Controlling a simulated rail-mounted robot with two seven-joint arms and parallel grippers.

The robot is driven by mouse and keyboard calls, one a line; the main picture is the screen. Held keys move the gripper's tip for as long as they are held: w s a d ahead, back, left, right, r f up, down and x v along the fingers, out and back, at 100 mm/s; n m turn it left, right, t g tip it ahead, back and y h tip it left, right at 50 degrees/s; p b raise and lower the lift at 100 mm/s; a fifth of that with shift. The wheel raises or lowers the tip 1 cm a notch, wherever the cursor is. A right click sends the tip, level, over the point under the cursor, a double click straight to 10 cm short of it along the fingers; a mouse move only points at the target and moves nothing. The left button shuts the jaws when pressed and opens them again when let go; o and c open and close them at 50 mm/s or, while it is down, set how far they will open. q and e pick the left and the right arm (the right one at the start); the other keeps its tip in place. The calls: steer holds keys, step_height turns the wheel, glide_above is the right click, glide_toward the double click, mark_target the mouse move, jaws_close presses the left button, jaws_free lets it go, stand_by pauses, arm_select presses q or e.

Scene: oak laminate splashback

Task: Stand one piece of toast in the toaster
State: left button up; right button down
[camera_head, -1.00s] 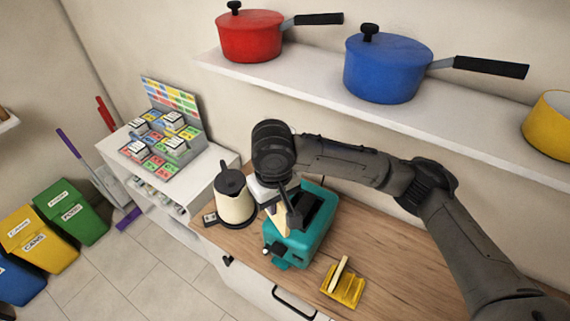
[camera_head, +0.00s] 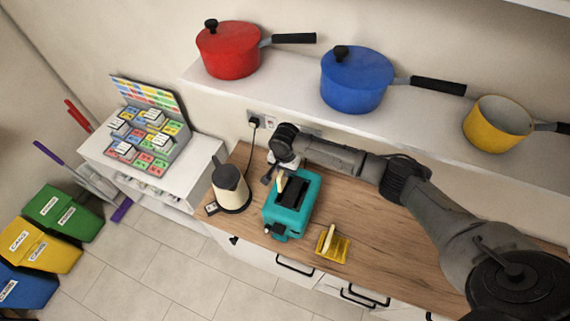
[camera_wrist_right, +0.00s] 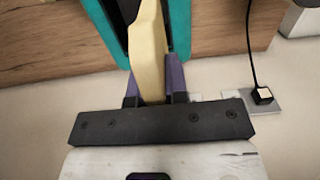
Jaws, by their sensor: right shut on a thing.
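The teal toaster (camera_head: 300,213) stands on the wooden counter with its dark slots facing up. My right gripper (camera_wrist_right: 152,90) is shut on a pale piece of toast (camera_wrist_right: 148,45), with a purple finger on each side. In the head view that toast (camera_head: 281,183) is at the back left of the toaster's top, beside the dark slots. I cannot tell whether its lower edge is inside a slot. Another piece of toast (camera_head: 330,236) stands in a yellow rack (camera_head: 340,248) in front of the toaster, to the right. My left gripper is not in view.
A cream kettle (camera_head: 231,190) stands close to the left of the toaster. A plug and socket (camera_head: 254,121) are on the wall behind. A shelf with red, blue and yellow pans runs above. Counter to the right is clear beneath my arm.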

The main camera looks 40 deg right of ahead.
stand_by(0.3)
steer(key=shift+r+p, duration=0.1)
steer(key=shift+p, duration=0.45)
steer(key=shift+f, duration=0.2)
steer(key=shift+f+b, duration=0.5)
steer(key=shift+f, duration=1.5)
